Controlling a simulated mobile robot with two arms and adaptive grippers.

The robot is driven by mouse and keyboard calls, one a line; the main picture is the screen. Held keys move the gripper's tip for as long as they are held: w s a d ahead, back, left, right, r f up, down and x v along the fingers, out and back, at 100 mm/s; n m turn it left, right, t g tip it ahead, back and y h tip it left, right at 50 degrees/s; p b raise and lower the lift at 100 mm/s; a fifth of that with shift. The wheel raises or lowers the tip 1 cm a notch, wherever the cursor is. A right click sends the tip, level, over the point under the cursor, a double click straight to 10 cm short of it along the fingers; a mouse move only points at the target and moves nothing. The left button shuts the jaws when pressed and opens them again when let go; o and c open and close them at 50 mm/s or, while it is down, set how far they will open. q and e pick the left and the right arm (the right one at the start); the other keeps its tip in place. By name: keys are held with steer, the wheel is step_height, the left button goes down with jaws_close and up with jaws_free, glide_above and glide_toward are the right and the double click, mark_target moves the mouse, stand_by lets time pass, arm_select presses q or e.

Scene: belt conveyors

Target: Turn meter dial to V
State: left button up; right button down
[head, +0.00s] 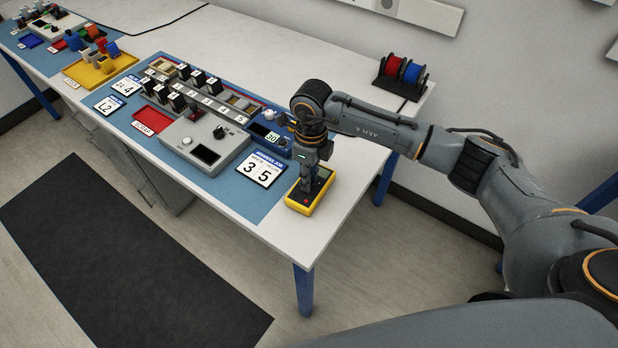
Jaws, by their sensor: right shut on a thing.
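The yellow meter (296,206) lies on the white table near its right front corner. It has a dark face, and a small red spot shows on its front part. My right gripper (308,184) points straight down over the meter and is shut on its dial. The dial itself is hidden by the fingers, so its setting cannot be read. My left gripper is not in view.
A card reading 3 5 (259,169) lies left of the meter on the blue mat (228,187). A grey control box (203,145) and a row of black blocks stand farther left. A spool rack (401,76) stands at the back right. The table's front edge is close to the meter.

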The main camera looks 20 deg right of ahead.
steer(key=shift+m+b, duration=0.35)
steer(key=shift+m, duration=1.05)
steer(key=c, duration=1.1)
jaws_free()
steer(key=shift+c, duration=0.2)
step_height(320, 180, up, 12)
steer(key=shift+w+d, duration=0.15)
steer(key=shift+d, duration=0.15)
